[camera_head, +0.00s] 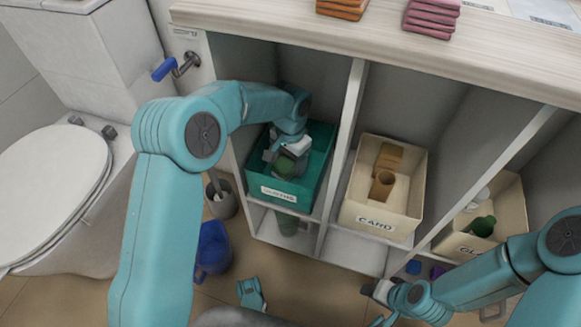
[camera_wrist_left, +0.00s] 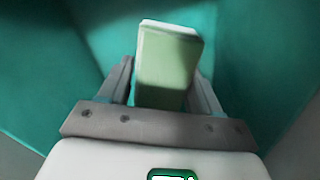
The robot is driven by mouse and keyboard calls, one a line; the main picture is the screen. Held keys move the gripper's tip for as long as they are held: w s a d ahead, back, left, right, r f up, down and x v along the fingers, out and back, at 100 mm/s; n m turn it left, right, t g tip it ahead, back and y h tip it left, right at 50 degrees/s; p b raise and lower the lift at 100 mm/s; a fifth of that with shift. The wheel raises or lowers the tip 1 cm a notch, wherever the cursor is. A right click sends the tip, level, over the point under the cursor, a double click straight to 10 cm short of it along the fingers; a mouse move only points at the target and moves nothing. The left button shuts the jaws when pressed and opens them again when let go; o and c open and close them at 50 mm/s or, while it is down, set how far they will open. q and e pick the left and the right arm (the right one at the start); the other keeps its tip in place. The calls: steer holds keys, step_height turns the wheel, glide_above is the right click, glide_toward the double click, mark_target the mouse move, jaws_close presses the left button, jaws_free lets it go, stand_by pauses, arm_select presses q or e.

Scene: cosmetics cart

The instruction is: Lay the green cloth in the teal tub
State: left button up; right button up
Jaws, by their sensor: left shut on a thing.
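The teal tub (camera_head: 309,196) stands in the left compartment of the shelf unit, with a white label on its front. My left gripper (camera_head: 290,160) reaches down inside the tub. It is shut on the green cloth (camera_head: 285,167), a folded pale green block. In the left wrist view the cloth (camera_wrist_left: 167,70) sits between the two fingers, with teal tub walls (camera_wrist_left: 255,65) around it. I cannot tell whether the cloth touches the tub floor. My right gripper (camera_head: 377,300) is low at the lower right, away from the tub; its fingers are too unclear to read.
A cream bin labelled CARD (camera_head: 375,222) stands right of the tub, and another cream bin (camera_head: 510,215) further right. Dividers separate them. Orange cloths (camera_head: 342,8) and pink cloths (camera_head: 431,17) lie on the counter (camera_head: 400,55). A toilet (camera_head: 50,185) and blue bucket (camera_head: 213,247) are left.

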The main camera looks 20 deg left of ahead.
arm_select(q)
step_height(320, 180, down, 2)
steer(key=shift+r, duration=0.1)
arm_select(e)
steer(key=shift+w+d+f, duration=0.1)
steer(key=shift+w+f, duration=0.2)
steer(key=shift+f, duration=0.15)
arm_select(q)
steer(key=shift+w, duration=0.1)
steer(key=o, duration=0.9)
steer(key=shift+o, duration=0.2)
step_height(320, 180, up, 7)
steer(key=p, duration=0.3)
steer(key=shift+r+p, duration=0.1)
steer(key=shift+p, duration=0.25)
steer(key=shift+r, duration=0.2)
arm_select(e)
steer(key=shift+g, duration=0.4)
steer(key=s+r, duration=0.2)
steer(key=r, duration=0.1)
steer(key=shift+s+a+r, duration=0.3)
steer(key=shift+s+r, duration=0.05)
steer(key=shift+s, duration=0.05)
